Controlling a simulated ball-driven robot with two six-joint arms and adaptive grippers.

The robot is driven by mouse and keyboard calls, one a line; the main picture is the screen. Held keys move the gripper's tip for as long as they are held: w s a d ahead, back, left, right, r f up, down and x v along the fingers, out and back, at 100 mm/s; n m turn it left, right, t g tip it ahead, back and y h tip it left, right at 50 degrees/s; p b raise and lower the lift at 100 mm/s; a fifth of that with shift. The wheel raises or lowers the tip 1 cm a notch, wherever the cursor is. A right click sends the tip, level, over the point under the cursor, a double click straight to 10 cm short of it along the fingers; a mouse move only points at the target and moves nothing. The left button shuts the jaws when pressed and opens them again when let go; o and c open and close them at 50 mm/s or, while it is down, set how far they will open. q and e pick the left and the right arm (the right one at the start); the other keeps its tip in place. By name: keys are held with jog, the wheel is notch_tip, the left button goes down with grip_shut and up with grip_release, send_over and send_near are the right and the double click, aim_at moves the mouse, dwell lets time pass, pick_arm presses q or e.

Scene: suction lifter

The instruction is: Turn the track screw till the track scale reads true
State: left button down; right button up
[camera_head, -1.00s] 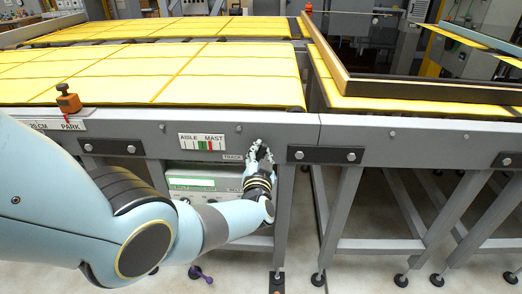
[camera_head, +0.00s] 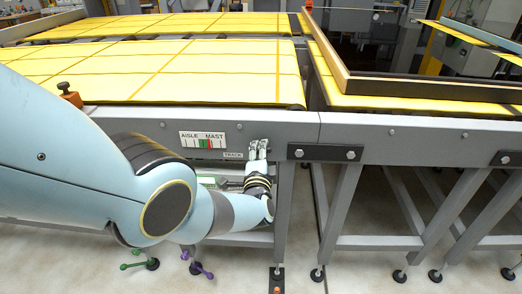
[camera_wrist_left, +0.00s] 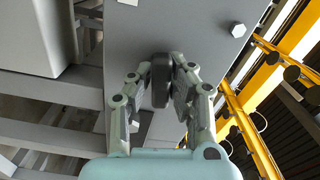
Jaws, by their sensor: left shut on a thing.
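The track scale (camera_head: 203,140) is a white plate lettered AISLE and MAST, with a green band and a red mark right of its middle, close together or overlapping. A small TRACK label (camera_head: 233,155) sits below it to the right. My left gripper (camera_head: 258,146) is at the grey frame rail just right of this label. In the left wrist view my left gripper (camera_wrist_left: 163,82) is shut on the track screw's dark knob (camera_wrist_left: 160,80), with one finger on each side. In the head view the fingers hide the knob. My right gripper is out of view.
Yellow-topped tables (camera_head: 190,75) lie above the rail. A dark bolted plate (camera_head: 325,153) is right of my gripper. An orange knob (camera_head: 70,96) stands at the left behind my arm. A box with a green display (camera_head: 209,182) below is mostly hidden by my arm.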

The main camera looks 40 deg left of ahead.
pick_arm(q)
jog(key=shift+m, duration=1)
jog(key=c, duration=1.2)
grip_release()
jog(key=shift+c, duration=0.2)
jog(key=v, duration=1.2)
